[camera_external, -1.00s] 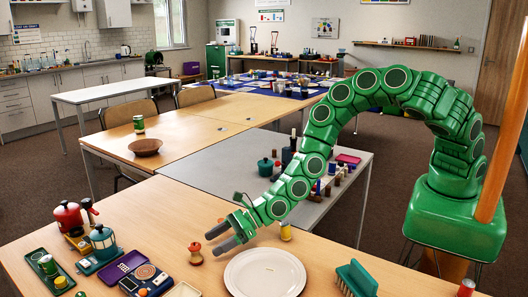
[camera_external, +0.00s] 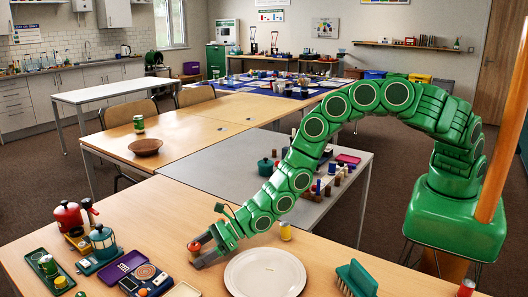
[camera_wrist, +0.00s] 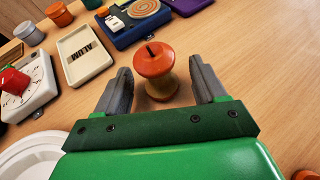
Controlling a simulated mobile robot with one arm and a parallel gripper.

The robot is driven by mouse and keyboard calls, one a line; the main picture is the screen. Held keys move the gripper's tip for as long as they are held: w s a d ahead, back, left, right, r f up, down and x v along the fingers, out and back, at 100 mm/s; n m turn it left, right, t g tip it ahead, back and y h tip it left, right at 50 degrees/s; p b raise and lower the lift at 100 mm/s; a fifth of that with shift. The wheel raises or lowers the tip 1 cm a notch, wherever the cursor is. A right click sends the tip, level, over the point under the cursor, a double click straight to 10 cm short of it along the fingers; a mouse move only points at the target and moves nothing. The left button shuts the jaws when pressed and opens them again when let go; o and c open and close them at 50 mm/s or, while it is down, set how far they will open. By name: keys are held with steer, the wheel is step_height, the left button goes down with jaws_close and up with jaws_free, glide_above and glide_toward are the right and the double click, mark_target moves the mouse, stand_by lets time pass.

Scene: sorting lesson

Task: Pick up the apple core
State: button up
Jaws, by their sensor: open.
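The apple core (camera_wrist: 155,72) stands upright on the wooden table, with a red-orange top, a short dark stem and a pale narrow waist. In the wrist view it sits between the two grey fingers of my gripper (camera_wrist: 161,90), with a gap on each side. In the external view my gripper (camera_external: 200,252) is low over the table, and the apple core's red top (camera_external: 194,246) shows at its fingers; the rest of it is partly hidden. The fingers are open.
A white plate (camera_external: 236,281) lies just right of my gripper. A purple tray (camera_external: 121,266), a blue device with a round dial (camera_external: 147,272) and a cream tray (camera_wrist: 86,54) lie to the left. A yellow jar (camera_external: 286,231) stands behind the plate. The table behind is mostly clear.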

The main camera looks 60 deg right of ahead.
steer(key=shift+w+a+f, duration=0.2)
steer(key=shift+w+a, duration=0.1)
steer(key=shift+a, duration=0.3)
steer(key=c, duration=1.1)
